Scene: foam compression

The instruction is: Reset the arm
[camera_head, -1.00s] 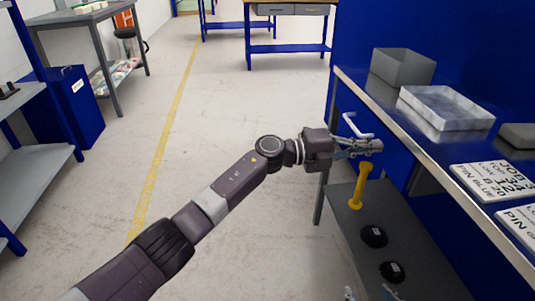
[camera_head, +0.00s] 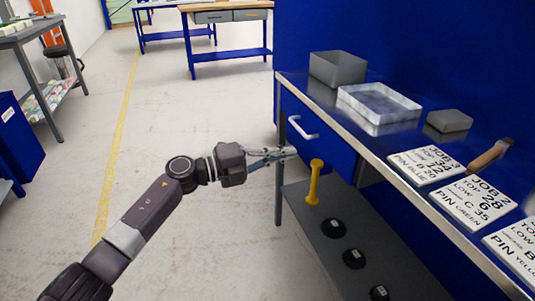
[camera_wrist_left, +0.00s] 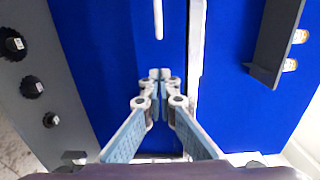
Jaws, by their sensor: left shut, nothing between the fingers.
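My left gripper (camera_head: 288,153) reaches in from the left in the head view, at the near left corner of the blue workbench. Its fingertips are together with nothing between them. The left wrist view shows the same closed fingertips (camera_wrist_left: 160,74) in front of a blue panel with a white handle (camera_wrist_left: 158,20). In the head view the white drawer handle (camera_head: 303,128) is just above and right of the fingertips. Contact with the bench is not visible. My right gripper does not show.
A yellow pin (camera_head: 315,182) stands on the grey lower shelf (camera_head: 330,270), beside several black round weights (camera_head: 333,228). The bench top holds a grey bin (camera_head: 338,68), a pale tray (camera_head: 380,103), a grey block (camera_head: 449,120), job cards (camera_head: 427,166) and a wooden-handled tool (camera_head: 490,155). Open floor (camera_head: 190,110) lies left.

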